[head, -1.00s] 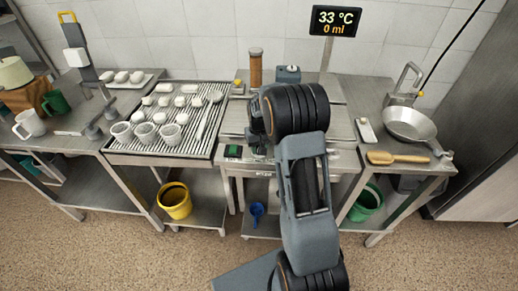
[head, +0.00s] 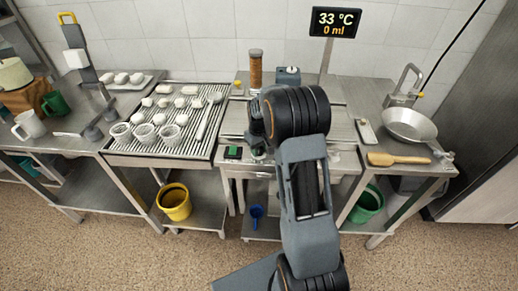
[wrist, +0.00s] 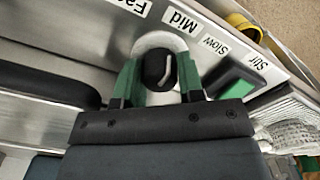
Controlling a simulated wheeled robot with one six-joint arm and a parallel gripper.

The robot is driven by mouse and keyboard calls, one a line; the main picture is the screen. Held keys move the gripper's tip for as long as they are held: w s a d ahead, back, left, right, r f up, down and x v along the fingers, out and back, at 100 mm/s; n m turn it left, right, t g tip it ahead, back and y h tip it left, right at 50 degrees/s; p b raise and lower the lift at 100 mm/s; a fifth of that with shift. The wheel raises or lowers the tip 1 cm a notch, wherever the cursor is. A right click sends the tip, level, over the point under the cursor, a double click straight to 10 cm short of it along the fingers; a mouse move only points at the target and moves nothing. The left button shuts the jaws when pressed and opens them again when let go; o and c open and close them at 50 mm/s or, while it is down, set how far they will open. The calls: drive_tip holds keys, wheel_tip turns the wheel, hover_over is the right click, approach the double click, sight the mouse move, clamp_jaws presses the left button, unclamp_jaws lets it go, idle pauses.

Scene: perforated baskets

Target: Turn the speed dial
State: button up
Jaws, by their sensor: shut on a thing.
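The speed dial (wrist: 154,70) is a black round knob with a pale pointer line, set on a white round plate in the wrist view. In the head view my gripper (head: 257,151) is at the counter's front, and the dial is hidden.
A dark box with a green top (head: 233,152) sits just left of my gripper. Further left is a ribbed rack (head: 150,156) with cups. A display (head: 335,22) reads 33 °C and 0 ml. A pan (head: 410,125) and wooden spoon (head: 398,159) lie right.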

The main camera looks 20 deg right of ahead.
drive_tip(key=o, duration=0.9)
